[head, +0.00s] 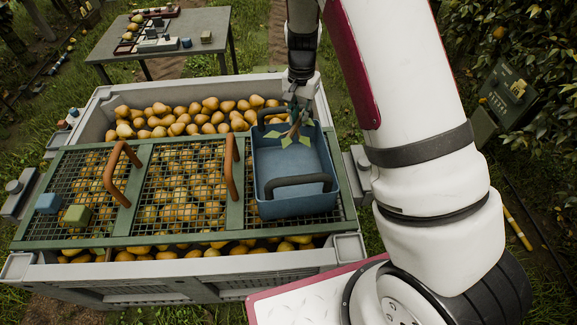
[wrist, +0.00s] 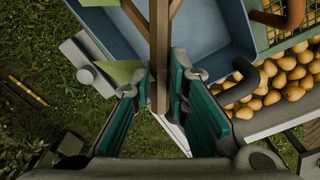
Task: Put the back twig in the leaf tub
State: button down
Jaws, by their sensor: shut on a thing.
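The twig, a brown stem with green leaves (head: 297,131), hangs from my gripper (head: 297,92) over the far end of the blue tub (head: 325,172). In the wrist view the stem (wrist: 159,50) runs between the green-padded fingers of my gripper (wrist: 162,88), which is shut on it. The tub (wrist: 205,30) lies beyond the fingertips there. In the head view the tub sits on the right of the mesh lid, with dark handles at both ends; its visible floor looks bare. I cannot tell whether the twig touches the tub.
A grey bin (head: 190,268) full of pears stands under the green mesh lid (head: 143,241), which has two orange-brown handles. A grey table (head: 205,22) with pears and blocks stands behind.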

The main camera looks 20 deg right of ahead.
notch_tip(320, 180, down, 4)
jog(key=shift+f+b, duration=0.25)
jog(key=shift+b, duration=0.55)
jog(key=c, duration=1.5)
grip_release()
jog(key=shift+o, duration=0.2)
jog(key=shift+r, duration=0.15)
notch_tip(320, 180, up, 12)
jog(key=shift+f, duration=0.15)
